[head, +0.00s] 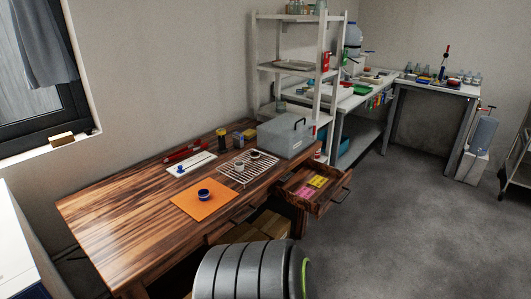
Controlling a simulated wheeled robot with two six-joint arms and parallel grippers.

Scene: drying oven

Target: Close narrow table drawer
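The wooden table (110,215) stands along the wall in the left half of the head view. Its narrow drawer (318,207) is pulled out at the table's right end, with a handle (340,197) on its front. Pink and yellow items (317,181) lie inside the drawer. Neither of my grippers is in view, and nothing in view touches the drawer.
On the table are a grey case (285,135), a wire rack (238,176), an orange mat (187,210) and small containers. Cardboard boxes (270,224) sit underneath. A white shelf (291,66) stands behind. The floor (410,215) right of the drawer is clear.

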